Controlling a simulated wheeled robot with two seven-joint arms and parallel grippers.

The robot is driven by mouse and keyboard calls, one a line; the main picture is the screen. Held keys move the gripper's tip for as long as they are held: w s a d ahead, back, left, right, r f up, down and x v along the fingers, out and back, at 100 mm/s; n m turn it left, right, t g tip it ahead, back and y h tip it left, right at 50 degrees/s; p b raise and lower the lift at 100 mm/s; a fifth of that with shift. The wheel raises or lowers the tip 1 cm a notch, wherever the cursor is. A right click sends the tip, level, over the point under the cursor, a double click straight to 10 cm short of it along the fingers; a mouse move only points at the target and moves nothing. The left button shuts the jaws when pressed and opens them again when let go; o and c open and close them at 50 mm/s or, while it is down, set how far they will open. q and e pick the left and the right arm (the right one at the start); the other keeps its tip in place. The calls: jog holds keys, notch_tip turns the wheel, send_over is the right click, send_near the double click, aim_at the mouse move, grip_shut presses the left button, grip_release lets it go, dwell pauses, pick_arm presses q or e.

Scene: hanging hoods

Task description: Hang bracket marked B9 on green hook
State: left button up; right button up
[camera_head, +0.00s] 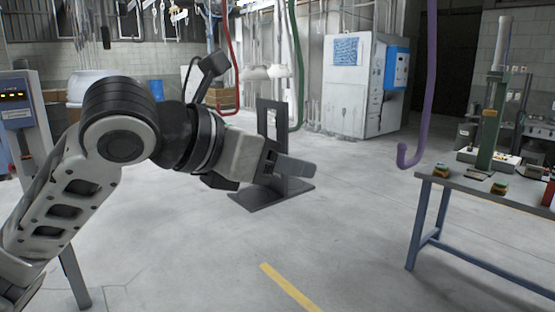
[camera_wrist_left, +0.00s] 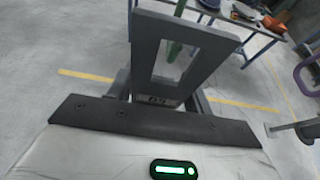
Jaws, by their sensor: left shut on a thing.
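My left gripper (camera_head: 290,166) is shut on a dark grey bracket, whose upright frame (camera_head: 270,102) has a rectangular window. The left wrist view shows the bracket frame (camera_wrist_left: 218,55) rising ahead of the jaws, with a small mark low on it that looks like B9 but is not sharp. A dark flat plate (camera_head: 262,197) shows below the gripper; I cannot tell if it is part of the bracket. The green hook (camera_head: 298,60) hangs from above, its lower end just right of the frame in the picture; their depth gap is unclear. My right gripper is not in view.
A red hook (camera_head: 228,45) hangs left of the green one and a purple hook (camera_head: 430,80) hangs at the right. A blue-legged table (camera_head: 460,184) with several items stands at right. A grey cabinet (camera_head: 350,105) stands behind. The front floor is clear.

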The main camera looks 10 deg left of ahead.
aim_at(295, 182)
pick_arm(q)
jog(key=shift+w+d, duration=0.85)
jog(key=shift+w, duration=0.2)
jog(key=shift+f+b, duration=0.55)
jog(key=shift+f, duration=0.7)
dwell(0.4)
jog(key=o, duration=1.4)
jog(key=shift+f, duration=0.15)
